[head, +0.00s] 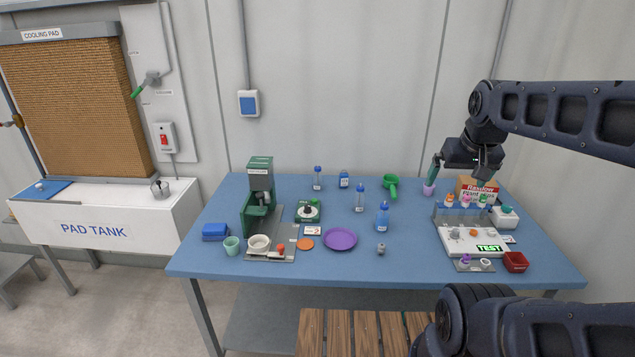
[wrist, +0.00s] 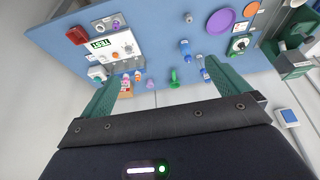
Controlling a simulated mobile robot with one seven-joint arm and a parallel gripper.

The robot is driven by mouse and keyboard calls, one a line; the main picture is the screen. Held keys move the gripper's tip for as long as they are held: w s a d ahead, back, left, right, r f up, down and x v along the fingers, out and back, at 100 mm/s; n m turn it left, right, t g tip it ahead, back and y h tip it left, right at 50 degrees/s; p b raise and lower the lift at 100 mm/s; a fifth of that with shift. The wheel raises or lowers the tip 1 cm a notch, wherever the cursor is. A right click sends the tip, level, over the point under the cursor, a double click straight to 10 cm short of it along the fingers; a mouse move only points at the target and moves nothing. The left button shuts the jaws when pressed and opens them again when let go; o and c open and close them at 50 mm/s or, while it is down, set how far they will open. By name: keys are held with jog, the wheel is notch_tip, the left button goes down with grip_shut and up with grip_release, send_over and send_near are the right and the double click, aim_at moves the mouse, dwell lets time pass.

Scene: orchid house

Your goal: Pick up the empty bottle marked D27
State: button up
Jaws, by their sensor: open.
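Several small bottles with blue tops stand on the blue table in the head view. One is a tall bottle (head: 317,181) at the back, one a short bottle (head: 344,181) beside it, one a pale bottle (head: 360,199) nearer the middle, and one a solid blue bottle (head: 382,217) in front. Their labels are too small to read, so I cannot tell which is D27. My gripper (head: 460,172) is open and empty, above the table's back right, well right of the bottles. In the wrist view its green fingers (wrist: 157,80) are spread apart; a blue bottle (wrist: 184,46) shows beyond them.
A green scoop or strainer (head: 391,184) and a pinkish cup (head: 429,188) lie between the bottles and my gripper. A white test station (head: 470,240) with a rack stands at right. A purple plate (head: 340,239) and a green machine (head: 258,205) are left.

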jog(key=c, duration=0.6)
